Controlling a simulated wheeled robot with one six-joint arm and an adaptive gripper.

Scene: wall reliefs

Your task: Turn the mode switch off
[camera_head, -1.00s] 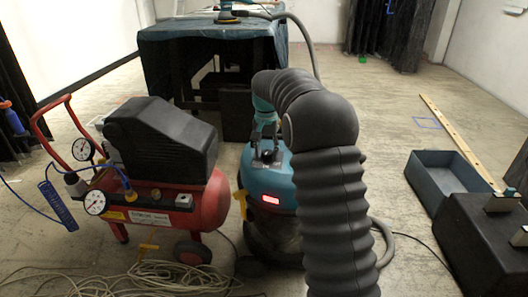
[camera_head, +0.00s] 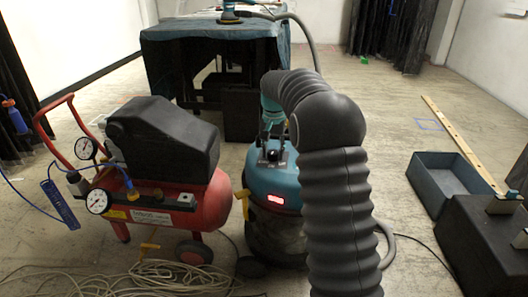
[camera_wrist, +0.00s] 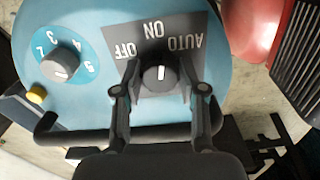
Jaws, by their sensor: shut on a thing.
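The mode switch (camera_wrist: 157,76) is a dark round knob with a white pointer line, on a grey plate marked OFF, ON and AUTO on top of the blue vacuum cleaner (camera_head: 262,181). The lettering is upside down in the wrist view. The pointer stands nearly upright in the picture, roughly toward ON. My gripper (camera_wrist: 161,78) is shut on the knob, one finger at each side; the exact contact is partly hidden by the fingers. In the head view my gripper (camera_head: 270,148) reaches down onto the vacuum's top, small and partly hidden.
A numbered dial (camera_wrist: 61,62) and a yellow button (camera_wrist: 36,95) sit left of the switch. A black handle (camera_wrist: 62,134) runs below. A red compressor (camera_head: 150,205) stands close left of the vacuum. Cables (camera_head: 150,277) lie in front; an open blue-grey box (camera_head: 445,183) is right.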

